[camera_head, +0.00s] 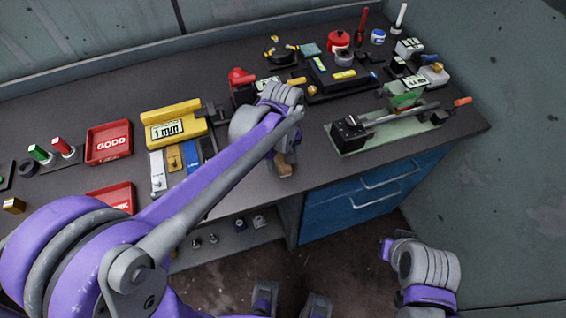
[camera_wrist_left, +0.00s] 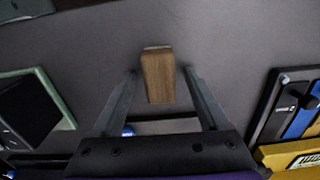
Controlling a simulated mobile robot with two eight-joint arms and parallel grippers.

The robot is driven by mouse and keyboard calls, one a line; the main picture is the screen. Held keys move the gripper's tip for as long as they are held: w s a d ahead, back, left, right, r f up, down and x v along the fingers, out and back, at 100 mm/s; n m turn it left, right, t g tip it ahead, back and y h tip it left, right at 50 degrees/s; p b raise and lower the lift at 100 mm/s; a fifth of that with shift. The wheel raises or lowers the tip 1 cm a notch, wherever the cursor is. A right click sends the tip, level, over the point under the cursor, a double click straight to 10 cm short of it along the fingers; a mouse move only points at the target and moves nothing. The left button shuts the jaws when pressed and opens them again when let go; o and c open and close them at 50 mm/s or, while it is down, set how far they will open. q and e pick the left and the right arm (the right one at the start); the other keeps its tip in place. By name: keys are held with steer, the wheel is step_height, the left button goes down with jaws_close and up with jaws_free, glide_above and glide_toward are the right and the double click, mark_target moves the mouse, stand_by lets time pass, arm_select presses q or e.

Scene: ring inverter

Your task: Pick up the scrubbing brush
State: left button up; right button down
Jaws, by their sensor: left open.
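The scrubbing brush shows as a small wooden block with a pale strip at its far end. In the left wrist view the block (camera_wrist_left: 158,78) lies between the two fingers of my left gripper (camera_wrist_left: 159,74), with a gap on either side. The fingers are open and appear not to touch it. In the head view the brush (camera_head: 284,169) is near the front edge of the dark workbench (camera_head: 240,190), mostly hidden under my left gripper (camera_head: 285,158). My right arm shows low at the right, but I cannot make out its gripper.
A green-based fixture (camera_head: 385,130) stands to the right of the brush. A yellow 1 mm gauge (camera_head: 178,122) and coloured blocks (camera_head: 182,158) stand to the left, beside a red GOOD tray (camera_head: 108,142). Blue drawers (camera_head: 360,195) sit below the bench.

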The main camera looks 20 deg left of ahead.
mark_target(282, 159)
arm_select(q)
steer(key=shift+c, duration=0.3)
jaws_close()
steer(key=shift+r, duration=0.15)
step_height(282, 159, up, 10)
steer(key=shift+f+p, duration=0.1)
steer(key=shift+p, duration=0.35)
